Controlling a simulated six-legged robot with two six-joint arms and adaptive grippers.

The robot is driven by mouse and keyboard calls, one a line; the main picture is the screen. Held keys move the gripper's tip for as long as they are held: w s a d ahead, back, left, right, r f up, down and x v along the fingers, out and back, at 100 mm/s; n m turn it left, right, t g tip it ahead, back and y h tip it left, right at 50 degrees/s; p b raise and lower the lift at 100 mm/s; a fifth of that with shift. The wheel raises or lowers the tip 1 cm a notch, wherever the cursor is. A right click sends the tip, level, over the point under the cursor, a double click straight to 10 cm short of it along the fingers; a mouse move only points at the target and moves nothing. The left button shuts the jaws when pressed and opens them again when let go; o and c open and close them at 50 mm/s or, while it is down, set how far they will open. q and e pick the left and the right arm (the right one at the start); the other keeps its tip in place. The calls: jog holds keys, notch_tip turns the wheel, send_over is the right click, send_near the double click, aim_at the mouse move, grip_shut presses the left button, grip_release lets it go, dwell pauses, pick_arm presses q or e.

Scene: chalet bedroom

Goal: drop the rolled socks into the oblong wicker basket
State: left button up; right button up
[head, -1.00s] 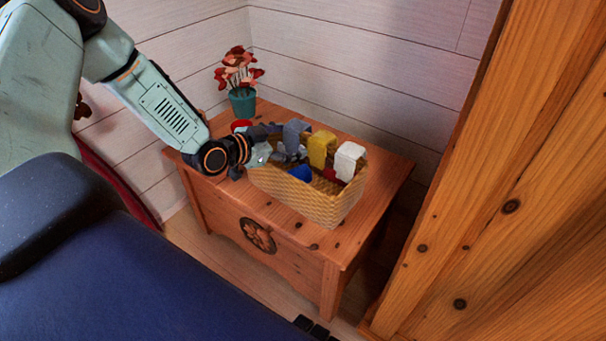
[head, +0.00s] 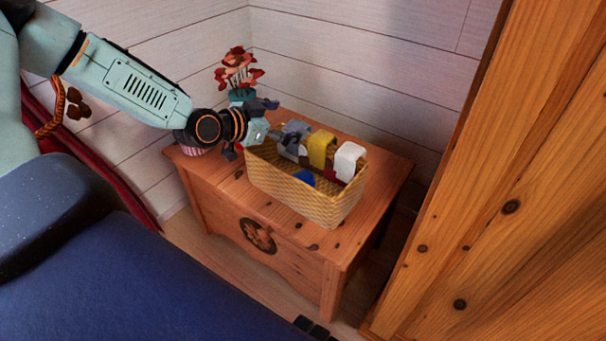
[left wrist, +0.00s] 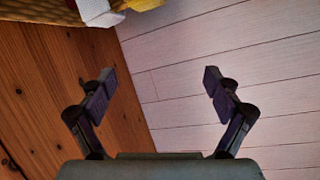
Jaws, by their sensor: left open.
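The oblong wicker basket (head: 310,203) stands on a wooden chest. Grey (head: 295,138), yellow (head: 321,149) and white (head: 350,160) pieces sit along its far side, and a blue item (head: 304,177) and a dark red one lie inside. I cannot tell which of these, if any, is the rolled socks. My left gripper (head: 272,120) is at the basket's left end, near the rim. In the left wrist view my left gripper (left wrist: 159,88) is open with nothing between its fingers; the basket (left wrist: 35,9) shows at the top left. My right gripper is not in view.
The wooden chest (head: 290,262) has a potted red flower at the back and a pink striped thing (head: 194,150) at its left, partly behind my arm. A plank wall (head: 350,60) stands close behind. A wooden cabinet (head: 510,200) rises at the right.

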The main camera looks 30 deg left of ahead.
pick_arm(q)
jog(key=shift+r, duration=1.95)
jog(key=shift+f, duration=0.15)
notch_tip(320, 180, down, 9)
jog(key=shift+p, duration=0.4)
jog(key=shift+f, duration=0.1)
